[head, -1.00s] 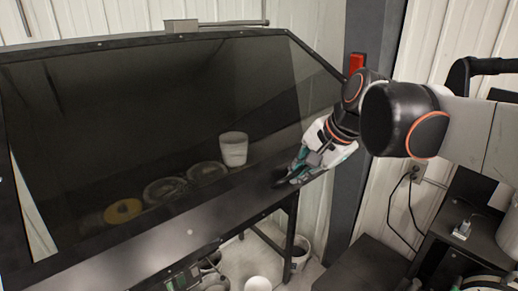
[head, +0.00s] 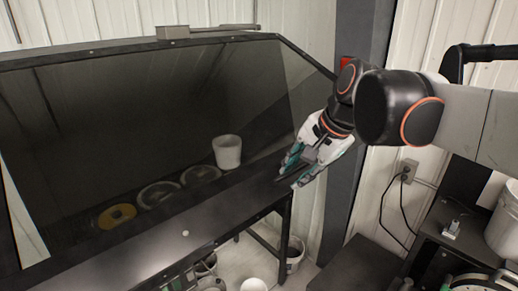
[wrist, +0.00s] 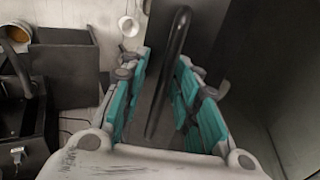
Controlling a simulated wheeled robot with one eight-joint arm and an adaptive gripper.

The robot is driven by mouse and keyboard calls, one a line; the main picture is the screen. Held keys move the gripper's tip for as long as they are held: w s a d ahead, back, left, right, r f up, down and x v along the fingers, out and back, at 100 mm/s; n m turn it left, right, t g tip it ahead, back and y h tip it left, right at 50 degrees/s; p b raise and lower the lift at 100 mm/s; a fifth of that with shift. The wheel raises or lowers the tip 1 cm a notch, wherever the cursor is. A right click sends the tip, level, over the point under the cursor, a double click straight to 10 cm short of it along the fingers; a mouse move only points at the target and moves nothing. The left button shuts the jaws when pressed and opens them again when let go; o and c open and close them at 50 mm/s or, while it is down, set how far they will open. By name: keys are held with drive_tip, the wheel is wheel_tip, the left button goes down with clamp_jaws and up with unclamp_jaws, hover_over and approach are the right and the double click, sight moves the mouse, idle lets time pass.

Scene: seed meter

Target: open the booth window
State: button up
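The booth window (head: 150,120) is a large dark, see-through sloped pane in a black frame, on the left of the head view. My gripper (head: 290,170) is at the lower right edge of the booth, in front of the pane. In the wrist view my gripper (wrist: 163,85) is open, with its teal-padded fingers apart. A black bar-like handle (wrist: 168,75) runs lengthwise between the fingers, with gaps visible on both sides. Whether any pad touches it further in I cannot tell. In the head view the fingers largely hide the handle.
Behind the pane are a white cup (head: 227,152) and several round dishes (head: 160,194). A grey post (head: 355,150) stands right of the booth. A black cabinet (head: 355,265) and a bench with a white bucket (head: 503,220) are at lower right.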

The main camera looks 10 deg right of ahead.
drive_tip(key=shift+r, duration=0.1)
drive_tip(key=v, duration=1.1)
drive_tip(key=shift+r, duration=0.3)
drive_tip(key=shift+s, duration=0.1)
drive_tip(key=w+a+r+p+v, duration=0.1)
drive_tip(key=p+v, duration=0.8)
drive_tip(key=v, duration=0.7)
drive_tip(key=shift+w, duration=0.4)
idle(0.6)
